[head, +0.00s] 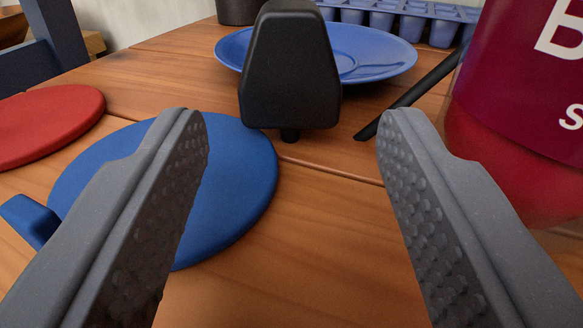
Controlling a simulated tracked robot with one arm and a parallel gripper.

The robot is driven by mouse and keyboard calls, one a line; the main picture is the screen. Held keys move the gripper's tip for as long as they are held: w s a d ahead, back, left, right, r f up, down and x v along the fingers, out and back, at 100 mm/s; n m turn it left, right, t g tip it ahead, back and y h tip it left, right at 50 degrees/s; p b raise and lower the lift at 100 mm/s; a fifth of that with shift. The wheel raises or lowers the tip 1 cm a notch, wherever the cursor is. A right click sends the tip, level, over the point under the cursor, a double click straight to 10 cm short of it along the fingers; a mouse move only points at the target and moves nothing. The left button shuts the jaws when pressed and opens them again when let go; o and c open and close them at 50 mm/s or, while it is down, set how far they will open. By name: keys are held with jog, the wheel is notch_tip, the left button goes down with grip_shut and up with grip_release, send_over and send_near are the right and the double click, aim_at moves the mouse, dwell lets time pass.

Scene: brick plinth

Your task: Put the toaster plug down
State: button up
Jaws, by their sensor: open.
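The black toaster plug (290,70) stands upright on the wooden table (300,230), with a short narrow stub at its lower end. It is in the upper middle of the head view, just beyond my fingertips. My gripper (292,125) is open, one grey finger to each side, with a gap between each finger and the plug. Nothing is held between the fingers. The plug's far side is hidden.
A blue disc (235,190) lies under the left finger, with a red disc (45,122) farther left. A blue plate (385,55) is behind the plug. A large red container (520,100) stands close on the right. A black rod (410,98) leans beside it. A blue tray (400,18) is at the back.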

jog(key=s+p, duration=0.1)
jog(key=s, duration=0.5)
jog(key=shift+s, duration=0.4)
jog(key=shift+d, duration=0.1)
jog(key=shift+r, duration=0.1)
